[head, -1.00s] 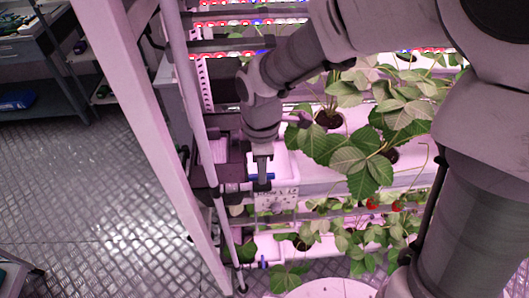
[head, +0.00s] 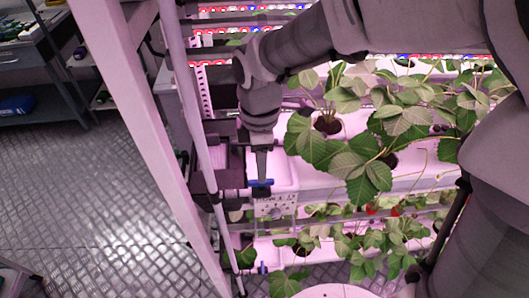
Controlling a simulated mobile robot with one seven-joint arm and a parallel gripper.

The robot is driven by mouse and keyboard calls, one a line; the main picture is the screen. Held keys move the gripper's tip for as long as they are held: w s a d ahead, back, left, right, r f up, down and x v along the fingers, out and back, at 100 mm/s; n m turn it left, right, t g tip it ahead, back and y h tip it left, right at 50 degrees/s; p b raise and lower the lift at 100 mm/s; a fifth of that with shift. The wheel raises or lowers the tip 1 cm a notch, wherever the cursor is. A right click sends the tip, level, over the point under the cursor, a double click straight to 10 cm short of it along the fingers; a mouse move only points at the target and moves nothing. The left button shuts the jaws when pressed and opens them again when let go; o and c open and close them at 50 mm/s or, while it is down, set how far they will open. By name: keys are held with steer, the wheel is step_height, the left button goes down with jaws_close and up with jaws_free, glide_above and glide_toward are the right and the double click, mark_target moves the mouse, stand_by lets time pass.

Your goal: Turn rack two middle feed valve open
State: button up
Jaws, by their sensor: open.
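A blue valve handle (head: 260,183) sits on the pipe fitting at the left end of the middle planting trough in the head view. It lies roughly crosswise in the picture, above a pale perforated plate. My gripper (head: 261,173) points down right over this handle, its fingers seen nearly edge-on as one narrow dark shape. It is open; the gap between the fingers does not show. Whether the fingers touch or straddle the handle I cannot tell. Another small blue valve handle (head: 262,267) shows lower down, at the bottom trough.
Strawberry plants (head: 370,150) hang over the trough just right of my gripper. A pale rack post (head: 140,120) and a thin upright pipe (head: 190,120) stand to the left. The metal floor (head: 80,200) beyond the post is clear. A grey cart (head: 35,60) stands at upper left.

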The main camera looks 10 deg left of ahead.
step_height(320, 180, up, 8)
steer(key=shift+f, duration=0.15)
stand_by(0.4)
